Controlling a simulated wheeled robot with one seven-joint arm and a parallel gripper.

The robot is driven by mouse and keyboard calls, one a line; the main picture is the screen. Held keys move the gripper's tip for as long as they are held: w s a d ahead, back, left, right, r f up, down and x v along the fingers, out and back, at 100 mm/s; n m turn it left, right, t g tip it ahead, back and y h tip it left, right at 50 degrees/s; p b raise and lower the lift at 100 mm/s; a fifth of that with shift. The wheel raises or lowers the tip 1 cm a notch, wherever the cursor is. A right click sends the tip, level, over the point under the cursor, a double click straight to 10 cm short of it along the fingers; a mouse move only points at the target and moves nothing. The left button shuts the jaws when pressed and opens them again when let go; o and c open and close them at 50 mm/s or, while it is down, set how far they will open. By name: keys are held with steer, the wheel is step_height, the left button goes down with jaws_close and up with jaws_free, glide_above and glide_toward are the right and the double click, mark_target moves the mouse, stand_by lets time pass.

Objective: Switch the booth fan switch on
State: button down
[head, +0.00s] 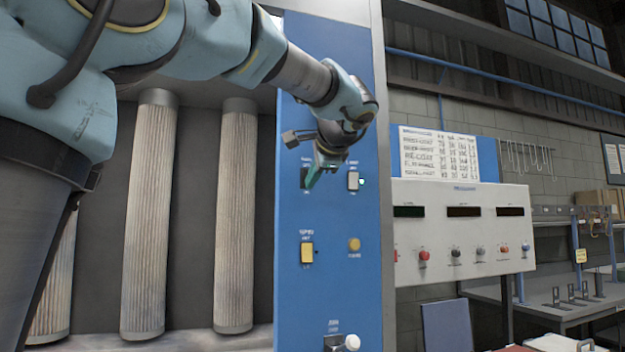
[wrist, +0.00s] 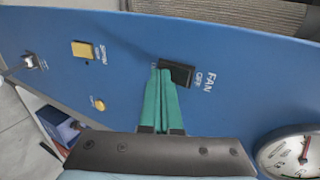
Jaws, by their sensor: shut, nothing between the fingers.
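The fan switch is a dark rocker (wrist: 178,74) on the blue panel (wrist: 240,90), with the words FAN and OFF printed beside it in the wrist view. In the head view the dark switch (head: 304,177) is partly behind my fingers. My gripper (wrist: 161,70) has its teal fingers shut together and empty. Their tips overlap the left end of the switch in the wrist view, which is its lower end on the panel. I cannot tell whether they touch it. My gripper (head: 311,184) also shows in the head view, in front of the panel. The rocker's tilt is unclear.
A yellow switch (head: 307,253), a yellow button (head: 354,244) and a white-knobbed lever (head: 350,343) are lower on the panel. A pale switch (head: 353,180) is right of my fingers. A round gauge (wrist: 292,155) sits near my gripper. Tall filters (head: 148,215) stand left.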

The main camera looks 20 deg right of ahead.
steer(key=shift+r, duration=0.1)
steer(key=shift+w+r+p, duration=0.1)
steer(key=shift+r+p, duration=0.55)
steer(key=shift+r, duration=0.15)
